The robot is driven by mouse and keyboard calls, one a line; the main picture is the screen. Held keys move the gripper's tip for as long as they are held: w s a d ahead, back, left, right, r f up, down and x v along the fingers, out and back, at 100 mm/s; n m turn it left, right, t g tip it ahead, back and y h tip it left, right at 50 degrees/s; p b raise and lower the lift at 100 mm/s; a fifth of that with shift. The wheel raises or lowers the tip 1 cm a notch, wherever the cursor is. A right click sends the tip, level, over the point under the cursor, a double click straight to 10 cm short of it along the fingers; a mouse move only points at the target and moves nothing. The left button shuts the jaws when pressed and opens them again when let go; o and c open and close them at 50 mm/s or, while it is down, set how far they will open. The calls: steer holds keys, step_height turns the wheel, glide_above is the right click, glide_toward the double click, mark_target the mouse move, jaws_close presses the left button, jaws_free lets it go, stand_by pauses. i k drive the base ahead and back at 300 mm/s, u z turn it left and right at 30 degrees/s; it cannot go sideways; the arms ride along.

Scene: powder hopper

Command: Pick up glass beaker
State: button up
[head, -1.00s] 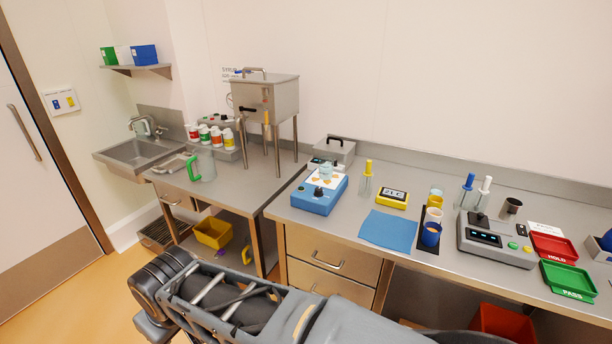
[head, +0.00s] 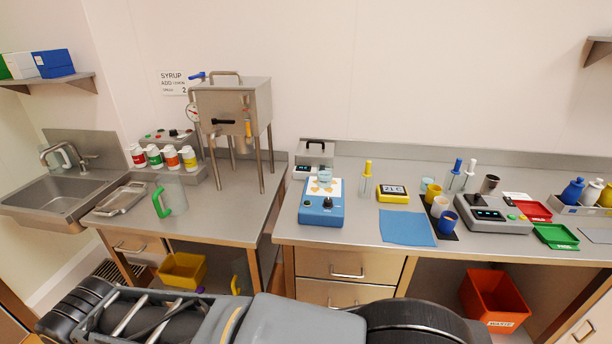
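A small clear glass beaker (head: 324,176) stands at the back of the blue benchtop device (head: 321,207), on its pale top among orange patches. A larger clear jug with a green handle (head: 163,202) stands on the left table. My arm crosses the bottom of the head view, but my gripper is out of view.
A steel hopper on legs (head: 233,104) stands on the left table. Bottles with coloured labels (head: 154,156) stand behind the jug. On the right counter are a blue mat (head: 406,228), a yellow display (head: 393,193) and a grey scale (head: 492,213). An orange-red bin (head: 494,299) is below.

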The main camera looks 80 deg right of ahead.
mark_target(325, 176)
steer(key=z, duration=0.45)
steer(key=i, duration=1)
steer(key=z, duration=1.5)
steer(key=i, duration=0.65)
steer(key=z, duration=0.6)
